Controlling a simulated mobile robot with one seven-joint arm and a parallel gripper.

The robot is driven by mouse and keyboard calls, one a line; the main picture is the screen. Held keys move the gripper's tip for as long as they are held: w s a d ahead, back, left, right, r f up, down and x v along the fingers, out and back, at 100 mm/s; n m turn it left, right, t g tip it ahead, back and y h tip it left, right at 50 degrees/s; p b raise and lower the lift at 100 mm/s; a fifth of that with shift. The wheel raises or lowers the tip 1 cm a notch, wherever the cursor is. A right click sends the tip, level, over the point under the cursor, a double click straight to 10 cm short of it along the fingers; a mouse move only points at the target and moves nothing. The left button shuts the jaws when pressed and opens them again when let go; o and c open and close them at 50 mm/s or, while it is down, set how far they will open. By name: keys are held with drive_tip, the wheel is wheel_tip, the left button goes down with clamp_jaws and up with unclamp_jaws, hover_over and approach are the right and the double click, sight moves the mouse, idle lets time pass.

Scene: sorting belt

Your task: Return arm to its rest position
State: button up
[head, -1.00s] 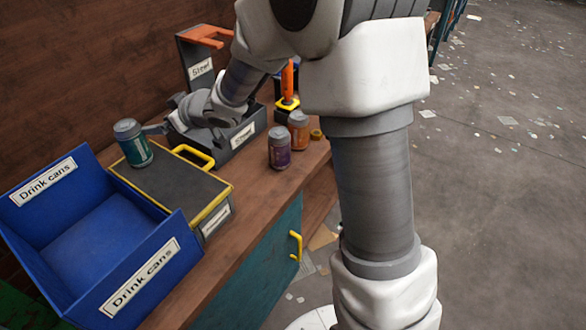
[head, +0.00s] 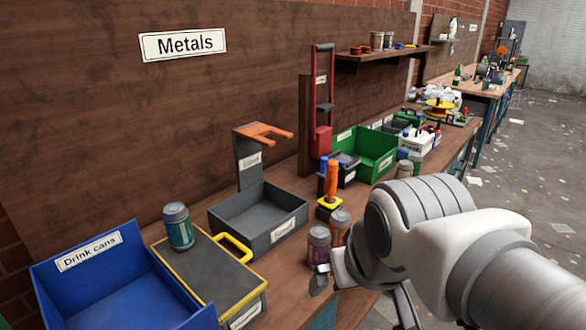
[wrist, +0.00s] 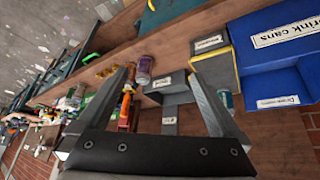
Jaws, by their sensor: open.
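My arm (head: 430,240) is at the lower right of the head view, beside the bench front. My gripper (wrist: 162,85) is open and empty in the wrist view, its two dark fingers spread wide. In the head view one fingertip shows close to the purple can (head: 318,246); I cannot tell whether they touch. The purple can also shows upright between the fingers' far ends in the wrist view (wrist: 145,66).
A brown-orange can (head: 340,226) stands behind the purple one. A teal can (head: 178,228) stands on a yellow-edged grey box (head: 205,285). The blue drink-cans bin (head: 60,290) is left, the grey bin (head: 285,238) in the middle. The floor (head: 540,220) at right is open.

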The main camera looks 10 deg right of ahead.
drive_tip(key=shift+s+a+f, duration=0.1)
drive_tip(key=shift+s, duration=0.35)
drive_tip(key=shift+s+a+f, duration=0.1)
drive_tip(key=shift+s, duration=0.35)
wheel_tip(320, 180, up, 7)
drive_tip(key=p, duration=0.6)
drive_tip(key=shift+p, duration=0.4)
